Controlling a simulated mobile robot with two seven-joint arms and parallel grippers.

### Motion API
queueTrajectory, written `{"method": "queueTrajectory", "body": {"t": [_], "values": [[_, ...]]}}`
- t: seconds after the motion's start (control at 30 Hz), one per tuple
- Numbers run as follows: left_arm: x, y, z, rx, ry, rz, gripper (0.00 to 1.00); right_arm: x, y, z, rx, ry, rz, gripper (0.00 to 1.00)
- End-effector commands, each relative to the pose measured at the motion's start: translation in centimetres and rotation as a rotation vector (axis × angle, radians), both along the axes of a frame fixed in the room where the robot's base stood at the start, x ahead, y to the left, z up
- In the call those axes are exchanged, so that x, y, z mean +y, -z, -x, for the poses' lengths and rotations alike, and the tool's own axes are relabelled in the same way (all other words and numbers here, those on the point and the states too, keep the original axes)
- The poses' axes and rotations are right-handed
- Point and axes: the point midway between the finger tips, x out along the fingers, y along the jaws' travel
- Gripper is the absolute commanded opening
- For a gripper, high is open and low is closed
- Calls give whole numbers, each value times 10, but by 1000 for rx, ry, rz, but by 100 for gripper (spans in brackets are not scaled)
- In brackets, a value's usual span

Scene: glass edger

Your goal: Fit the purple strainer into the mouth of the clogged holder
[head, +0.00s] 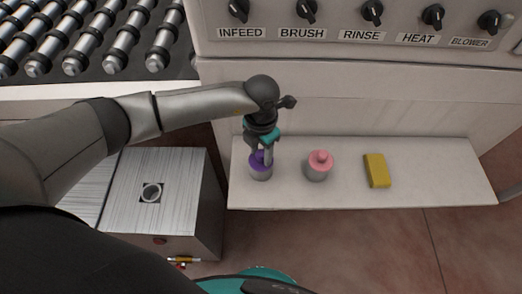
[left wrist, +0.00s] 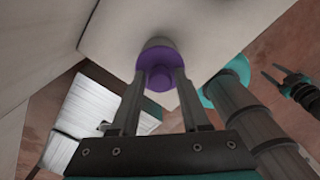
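The purple strainer (head: 260,159) has a purple top with a knob and a grey lower body, and stands on the pale shelf. It also shows in the left wrist view (left wrist: 158,74). My left gripper (head: 262,155) is over it, fingers pointing down. In the left wrist view its two fingers (left wrist: 158,82) are apart on either side of the knob, with a narrow gap seeming to show.
A pink-topped strainer (head: 319,166) and a yellow block (head: 377,170) stand to the right on the same shelf (head: 430,178). The metal box (head: 185,217) is left of the shelf. A machine panel with knobs (head: 345,34) rises behind; rollers (head: 122,44) lie at upper left.

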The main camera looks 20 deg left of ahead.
Motion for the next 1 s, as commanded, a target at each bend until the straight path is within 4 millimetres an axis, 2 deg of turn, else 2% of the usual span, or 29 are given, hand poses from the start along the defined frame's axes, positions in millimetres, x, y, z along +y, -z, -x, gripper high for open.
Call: {"method": "queueTrajectory", "body": {"t": [0.03, 0.17, 0.43, 0.53, 0.67, 1.0], "values": [[0, 0, 0, 0, 0, 0, 53, 0, 0, 0, 0, 0, 0, 50], [0, 0, 0, 0, 0, 0, 67, 0, 0, 0, 0, 0, 0, 50], [0, -1, 0, 0, 0, 0, 68, 0, 0, 0, 0, 0, 0, 50], [0, -8, -1, -2, 0, 1, 68, 0, -2, 0, 0, 0, 0, 50], [0, -30, -1, -4, 2, 1, 68, 0, -7, 0, 0, 0, 0, 50], [0, -111, -1, -5, 2, 2, 68, 0, -18, 0, 0, 0, 0, 50]]}}
